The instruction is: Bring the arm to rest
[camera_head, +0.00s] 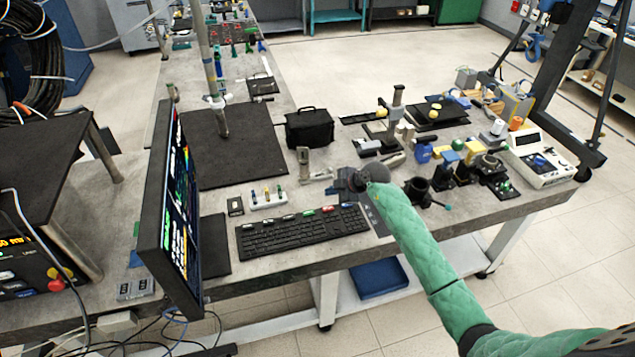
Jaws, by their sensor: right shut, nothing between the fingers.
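My right arm comes in from the bottom right in a green quilted sleeve. Its dark wrist ends over the grey bench (265,262), just behind the black keyboard (300,232). My right gripper (322,178) points left from the wrist and is shut and empty. It is small here, and its fingertips are hard to make out against grey metal parts. My left arm and gripper are not in view.
A monitor (168,215) stands at the left. A white tray with small coloured parts (268,197) lies behind the keyboard. A black bag (309,127) stands farther back. Instruments and a white meter (540,155) crowd the right side. A black mat (222,145) is largely bare.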

